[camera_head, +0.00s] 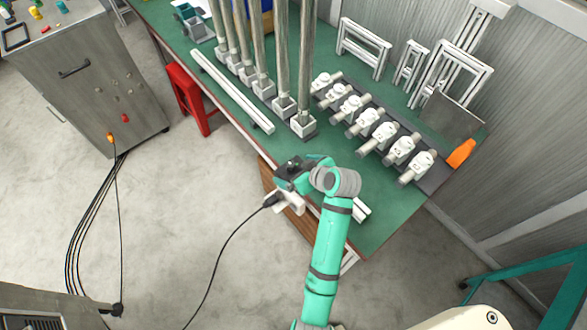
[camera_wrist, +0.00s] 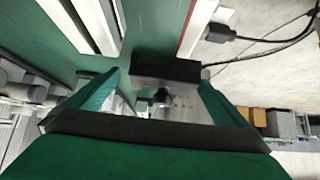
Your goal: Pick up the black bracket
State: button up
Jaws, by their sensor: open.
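A dark block, likely the black bracket (camera_wrist: 165,70), lies at the table's edge in the wrist view, just ahead of my gripper (camera_wrist: 158,84). A round knob-like part shows below it, between the fingers. My gripper's green fingers are spread apart, one on each side, with nothing visibly clamped. In the head view, my gripper (camera_head: 299,181) is low over the near edge of the green table. A dark piece (camera_head: 288,168) shows beside it, but my arm partly hides this spot, and I cannot tell whether they touch.
The green table (camera_head: 385,225) holds a row of white fittings (camera_head: 384,133) on a dark rack and several upright posts (camera_head: 284,60) in square blocks. A long white rail (camera_head: 232,90) lies along the left edge. A black cable (camera_head: 228,240) hangs from the table edge to the floor.

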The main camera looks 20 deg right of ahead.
jog(key=shift+a, duration=0.25)
jog(key=shift+c, duration=0.6)
jog(key=shift+a, duration=0.15)
jog(key=c, duration=1.2)
jog(key=shift+r, duration=0.1)
